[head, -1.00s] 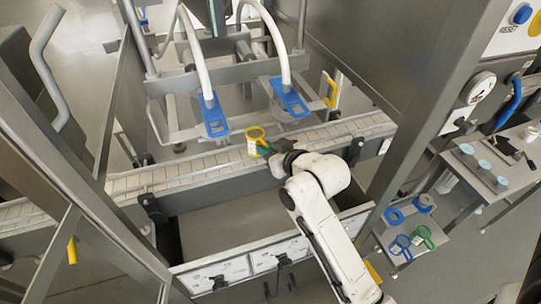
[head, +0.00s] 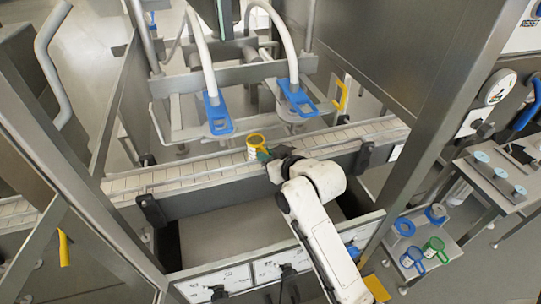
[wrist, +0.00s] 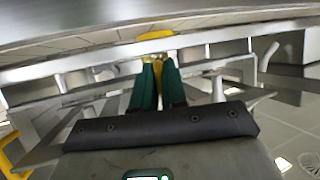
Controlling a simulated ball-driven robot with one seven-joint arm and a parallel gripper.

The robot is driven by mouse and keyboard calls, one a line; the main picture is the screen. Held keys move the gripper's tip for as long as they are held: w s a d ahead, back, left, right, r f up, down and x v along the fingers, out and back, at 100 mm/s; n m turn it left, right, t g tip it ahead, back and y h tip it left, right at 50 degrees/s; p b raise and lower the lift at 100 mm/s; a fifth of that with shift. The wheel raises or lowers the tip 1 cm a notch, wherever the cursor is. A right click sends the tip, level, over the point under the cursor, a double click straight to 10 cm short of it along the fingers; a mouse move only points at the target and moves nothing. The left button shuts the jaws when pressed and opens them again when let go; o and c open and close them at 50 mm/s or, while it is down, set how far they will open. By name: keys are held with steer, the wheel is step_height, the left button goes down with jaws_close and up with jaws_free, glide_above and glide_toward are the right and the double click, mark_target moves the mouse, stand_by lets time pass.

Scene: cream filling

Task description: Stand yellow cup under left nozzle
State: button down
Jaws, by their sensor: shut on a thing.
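The yellow cup (head: 256,139) has a yellow rim and a pale label. It is upright at the conveyor's near side in the head view, and whether it touches the belt is unclear. My gripper (head: 264,154) is shut on it from the right. In the wrist view my green fingertips (wrist: 158,82) close together, with a yellow part of the cup (wrist: 157,35) just beyond them. The left nozzle (head: 219,119), blue with a white hose, hangs up and left of the cup. The right nozzle (head: 297,105) hangs up and right of it.
The tiled conveyor belt (head: 200,168) runs across behind a near rail. A frame post (head: 425,130) stands to the right. A side shelf (head: 445,243) holds blue and green ringed items. The belt left of the cup is clear.

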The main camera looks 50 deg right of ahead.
steer(key=shift+w+a+b, duration=0.1)
steer(key=shift+w+a, duration=0.75)
steer(key=shift+a, duration=0.4)
steer(key=shift+w+a+b, duration=0.15)
steer(key=shift+w+a, duration=0.7)
steer(key=shift+a, duration=0.4)
steer(key=shift+w+a+b, duration=0.1)
steer(key=shift+w+a, duration=0.75)
steer(key=shift+a, duration=0.4)
steer(key=shift+s+f, duration=0.1)
steer(key=shift+f, duration=0.05)
steer(key=c, duration=1.1)
jaws_free()
steer(key=v, duration=1)
steer(key=shift+s+b, duration=0.4)
steer(key=shift+a, duration=0.1)
